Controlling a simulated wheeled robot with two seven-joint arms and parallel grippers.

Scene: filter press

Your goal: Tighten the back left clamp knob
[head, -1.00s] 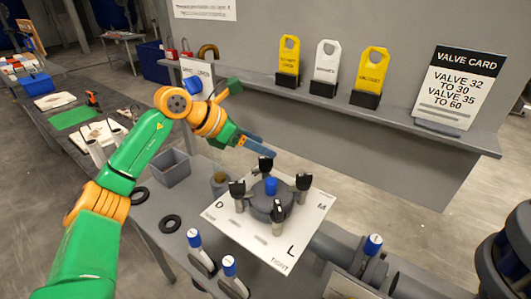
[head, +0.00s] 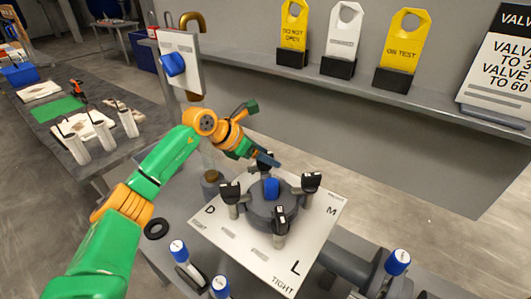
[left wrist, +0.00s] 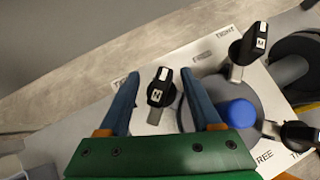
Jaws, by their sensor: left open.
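The filter press has a round grey body (head: 258,210) with a blue cap (head: 271,188), on a white lettered plate (head: 318,228). Black clamp knobs stand around it: left (head: 229,190), right (head: 312,180), front (head: 280,215) and back (head: 266,156). My left gripper (head: 263,160) is open at the back knob and partly hides it in the head view. In the left wrist view, the fingers (left wrist: 161,84) stand either side of a black knob (left wrist: 160,93), with gaps visible. The blue cap (left wrist: 238,113) is right of the right finger. My right gripper is out of view.
A shelf (head: 430,108) behind holds yellow and white tags and a valve card (head: 498,62). A panel with a blue knob (head: 173,64) stands back left.

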